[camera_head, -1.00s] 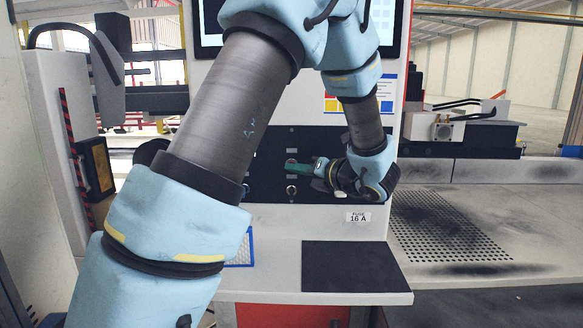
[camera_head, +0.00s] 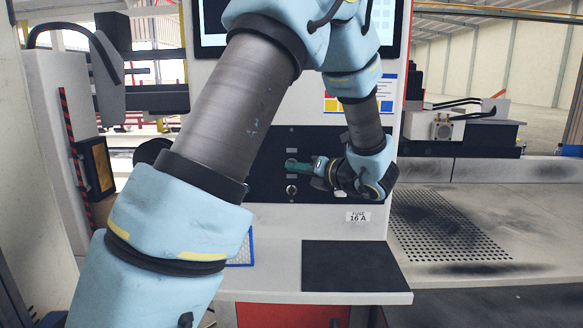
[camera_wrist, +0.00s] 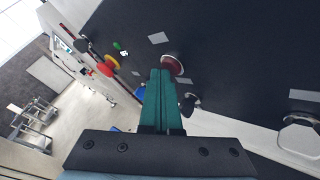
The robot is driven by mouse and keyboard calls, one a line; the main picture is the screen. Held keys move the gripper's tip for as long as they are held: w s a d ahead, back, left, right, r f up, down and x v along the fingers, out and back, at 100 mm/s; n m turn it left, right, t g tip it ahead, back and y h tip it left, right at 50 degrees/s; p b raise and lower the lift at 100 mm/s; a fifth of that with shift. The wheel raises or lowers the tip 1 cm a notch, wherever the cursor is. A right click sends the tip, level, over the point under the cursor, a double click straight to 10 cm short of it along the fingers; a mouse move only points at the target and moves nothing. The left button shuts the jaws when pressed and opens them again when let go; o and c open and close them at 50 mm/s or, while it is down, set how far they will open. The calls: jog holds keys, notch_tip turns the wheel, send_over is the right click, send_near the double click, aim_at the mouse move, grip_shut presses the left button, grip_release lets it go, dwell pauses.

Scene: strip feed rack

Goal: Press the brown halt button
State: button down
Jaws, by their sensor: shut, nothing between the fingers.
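The brown halt button (camera_wrist: 172,65) shows in the wrist view as a dark reddish-brown round cap on the black panel (camera_wrist: 235,50). My gripper (camera_wrist: 162,72) has its teal fingers together and empty, with the tips right at the button's near edge. I cannot tell if they touch it. The fingers hide part of the cap's surroundings. In the head view, my gripper (camera_head: 313,166) points left along the front of the black panel (camera_head: 262,184), and the button cannot be made out clearly there.
In the wrist view, a red button with a yellow collar (camera_wrist: 109,65) and a small green light (camera_wrist: 117,46) are to the left. A black knob (camera_wrist: 189,102) lies just right of the fingers. In the head view, a dark mat (camera_head: 350,266) lies on the ledge below.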

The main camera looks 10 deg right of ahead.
jog(key=shift+s, duration=0.15)
jog(key=shift+s+a, duration=0.15)
jog(key=shift+s, duration=0.55)
jog(key=s, duration=0.3)
jog(key=s+a+p, duration=0.1)
jog(key=s, duration=0.1)
dwell(0.6)
